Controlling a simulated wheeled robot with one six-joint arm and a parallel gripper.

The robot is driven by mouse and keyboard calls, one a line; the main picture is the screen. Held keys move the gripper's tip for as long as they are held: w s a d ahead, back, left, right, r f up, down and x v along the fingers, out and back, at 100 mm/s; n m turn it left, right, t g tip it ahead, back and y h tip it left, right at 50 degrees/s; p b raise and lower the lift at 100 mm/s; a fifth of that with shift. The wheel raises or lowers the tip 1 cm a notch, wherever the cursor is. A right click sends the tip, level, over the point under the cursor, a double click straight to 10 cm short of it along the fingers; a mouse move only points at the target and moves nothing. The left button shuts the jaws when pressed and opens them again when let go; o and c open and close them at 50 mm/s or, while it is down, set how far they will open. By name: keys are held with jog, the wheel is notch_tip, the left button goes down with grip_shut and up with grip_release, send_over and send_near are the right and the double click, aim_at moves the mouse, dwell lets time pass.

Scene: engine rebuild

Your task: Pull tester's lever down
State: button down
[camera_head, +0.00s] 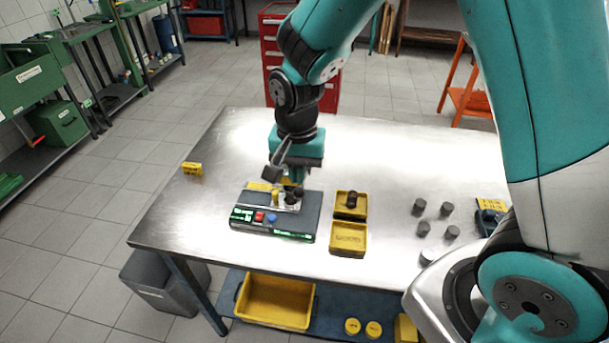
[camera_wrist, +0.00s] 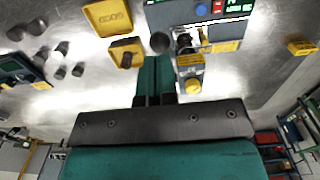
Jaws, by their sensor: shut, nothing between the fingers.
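The tester (camera_head: 274,222) is a flat dark box with a green display and red and blue buttons, lying on the metal table. It also shows at the top of the wrist view (camera_wrist: 183,12). A dark round knob (camera_wrist: 160,42), which looks like the lever's end, is at the tester's side, just beyond my fingertips. My gripper (camera_head: 293,182) is above the tester's back right part. In the wrist view, its teal fingers (camera_wrist: 154,62) are together and empty. Whether they touch the knob I cannot tell. The lever's shaft is mostly hidden.
Two yellow trays (camera_head: 348,252) stand right of the tester; the back one holds a dark part (camera_head: 351,200). Several grey cylinders (camera_head: 419,206) stand further right. A small yellow block (camera_head: 192,168) lies at the left. The table's front left is clear.

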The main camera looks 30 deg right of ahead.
aim_at(298, 190)
jog(key=shift+f, duration=0.1)
dwell(0.4)
jog(key=shift+f+b, duration=1.05)
jog(key=shift+f, duration=0.5)
jog(key=shift+s+a+f+b, duration=0.15)
jog(key=shift+s+f+b, duration=0.05)
jog(key=shift+f+b, duration=0.4)
jog(key=shift+f, duration=0.15)
jog(key=shift+s+f+b, duration=0.1)
jog(key=shift+f+b, duration=0.4)
jog(key=shift+f, duration=0.35)
